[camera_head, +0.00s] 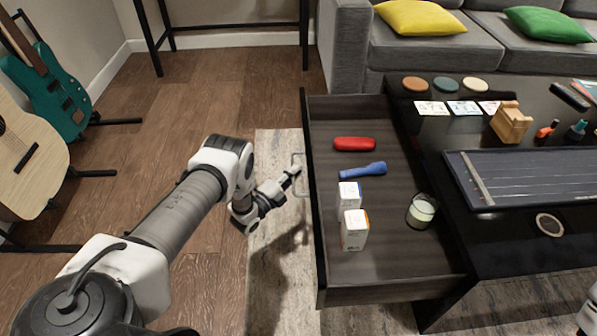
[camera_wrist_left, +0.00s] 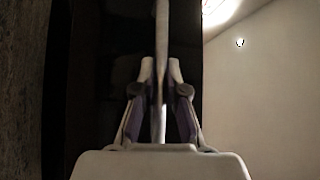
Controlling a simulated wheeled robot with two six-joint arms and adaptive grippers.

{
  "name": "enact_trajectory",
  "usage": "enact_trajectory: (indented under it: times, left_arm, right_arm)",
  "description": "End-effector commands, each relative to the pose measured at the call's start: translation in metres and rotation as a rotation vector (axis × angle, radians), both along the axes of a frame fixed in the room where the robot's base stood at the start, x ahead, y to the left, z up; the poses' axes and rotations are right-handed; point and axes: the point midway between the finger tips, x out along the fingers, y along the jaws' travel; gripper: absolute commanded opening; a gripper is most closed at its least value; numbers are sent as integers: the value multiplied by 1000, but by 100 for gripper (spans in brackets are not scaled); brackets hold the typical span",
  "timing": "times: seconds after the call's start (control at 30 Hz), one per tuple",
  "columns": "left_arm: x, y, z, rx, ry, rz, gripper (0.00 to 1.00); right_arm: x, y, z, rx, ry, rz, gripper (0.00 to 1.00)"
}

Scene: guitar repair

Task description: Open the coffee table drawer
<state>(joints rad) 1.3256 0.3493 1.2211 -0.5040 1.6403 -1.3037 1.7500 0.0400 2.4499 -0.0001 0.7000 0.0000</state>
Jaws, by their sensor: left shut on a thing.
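The coffee table (camera_head: 500,240) is dark, and its drawer (camera_head: 390,250) is pulled well out to the left in the head view. My left gripper (camera_head: 293,172) is at the drawer's front, shut on the thin metal handle (camera_head: 299,155). In the left wrist view the handle (camera_wrist_left: 162,50) runs as a pale upright bar between the two fingers of the gripper (camera_wrist_left: 161,85). The dark drawer front (camera_wrist_left: 115,50) lies behind it.
The drawer holds a red case (camera_head: 355,144), a blue tool (camera_head: 363,170), two small white boxes (camera_head: 354,230) and a glass with a pale candle (camera_head: 421,212). Guitars (camera_head: 60,95) stand at left, a grey sofa (camera_head: 345,50) behind. Floor left of the drawer is open.

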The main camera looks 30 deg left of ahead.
Motion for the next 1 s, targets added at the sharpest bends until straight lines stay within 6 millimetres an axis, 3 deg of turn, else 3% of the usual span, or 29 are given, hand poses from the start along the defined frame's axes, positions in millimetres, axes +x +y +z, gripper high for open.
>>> enact_trajectory:
  times: [0.23, 0.27, 0.3, 0.33, 0.6, 0.73, 1.0]
  left_arm:
    - [1, 1, 0, 1, -1, 1, 0]
    - [1, 1, 0, 1, -1, 1, 22]
    - [1, 0, 0, 1, -1, 1, 36]
    - [1, 0, 0, 1, -1, 1, 37]
    - [0, 0, 0, 0, 0, 1, 37]
    - [-9, 2, -2, 0, 2, 2, 37]
    - [-72, 15, -11, -1, 4, 4, 37]
  right_arm:
    - [0, 0, 0, 0, 0, 0, 40]
    - [0, 0, 0, 0, 0, 0, 40]
    - [0, 0, 0, 0, 0, 0, 40]
    - [0, 0, 0, 0, 0, 0, 40]
    - [0, 0, 0, 0, 0, 0, 40]
    - [0, 0, 0, 0, 0, 0, 40]
    - [0, 0, 0, 0, 0, 0, 40]
